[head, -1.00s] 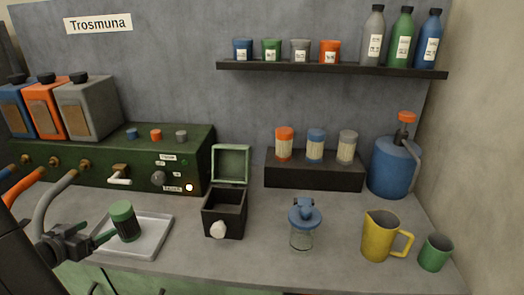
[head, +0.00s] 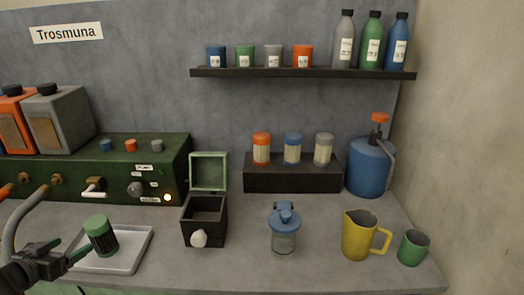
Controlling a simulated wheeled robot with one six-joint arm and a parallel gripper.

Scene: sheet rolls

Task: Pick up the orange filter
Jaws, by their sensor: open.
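The orange filter (head: 261,149) has an orange cap and a pale pleated body. It stands upright at the left of a row on the black block (head: 292,178) at the back, beside a blue filter (head: 292,148) and a grey filter (head: 323,148). A green-capped filter (head: 101,238) with a dark body stands slightly tilted in the grey tray (head: 134,254). My gripper (head: 76,255) is at the lower left, over the tray's left side and close to the green filter. It is open and holds nothing. It is far from the orange filter.
A black open-lidded box (head: 204,228), a blue-topped jar (head: 284,232), a yellow jug (head: 360,236) and a green cup (head: 412,248) stand along the counter. A blue canister (head: 368,168) is right of the block. A shelf (head: 300,73) hangs above the filters.

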